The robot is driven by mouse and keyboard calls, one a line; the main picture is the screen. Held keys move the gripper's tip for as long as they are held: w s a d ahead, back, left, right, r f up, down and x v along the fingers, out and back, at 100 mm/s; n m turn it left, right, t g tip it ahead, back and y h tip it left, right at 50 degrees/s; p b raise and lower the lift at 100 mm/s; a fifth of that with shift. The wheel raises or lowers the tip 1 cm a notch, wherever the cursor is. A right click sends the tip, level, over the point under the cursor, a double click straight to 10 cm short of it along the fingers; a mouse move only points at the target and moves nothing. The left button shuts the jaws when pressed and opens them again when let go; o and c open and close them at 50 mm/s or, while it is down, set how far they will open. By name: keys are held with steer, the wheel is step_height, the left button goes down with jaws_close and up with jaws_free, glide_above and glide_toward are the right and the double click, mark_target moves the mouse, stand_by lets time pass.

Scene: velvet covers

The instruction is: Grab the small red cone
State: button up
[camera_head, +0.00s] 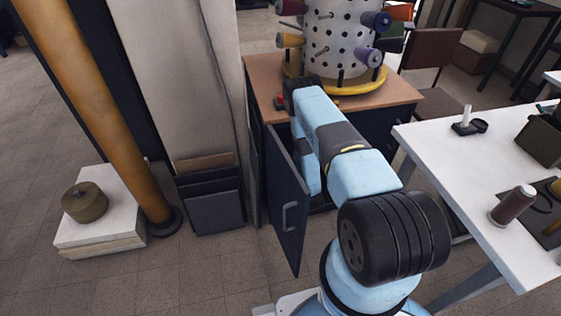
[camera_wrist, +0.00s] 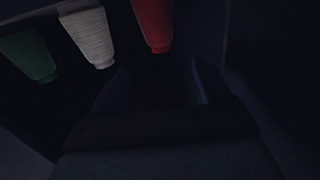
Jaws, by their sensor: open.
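A red cone (camera_wrist: 153,22) shows in the wrist view at the top, just right of a white cone (camera_wrist: 90,35). A green cone (camera_wrist: 28,52) is farther left. The cones are cut off at the top or dimly lit. My gripper (camera_wrist: 162,82) is open and empty, its two dark fingers apart, with the red cone ahead of the gap between them. In the head view, my arm reaches down into the open cabinet (camera_head: 405,92), so the gripper and cones are hidden there.
The blue cabinet door (camera_head: 287,199) stands open left of my arm. A white pegged drum (camera_head: 342,35) with colored spools is on the cabinet top. A white table (camera_head: 455,160) is at right. A pillar (camera_head: 95,95) and a white block (camera_head: 100,215) are at left.

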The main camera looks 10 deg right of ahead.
steer(key=shift+x, duration=5.15)
steer(key=shift+r, duration=0.2)
steer(key=c, duration=1)
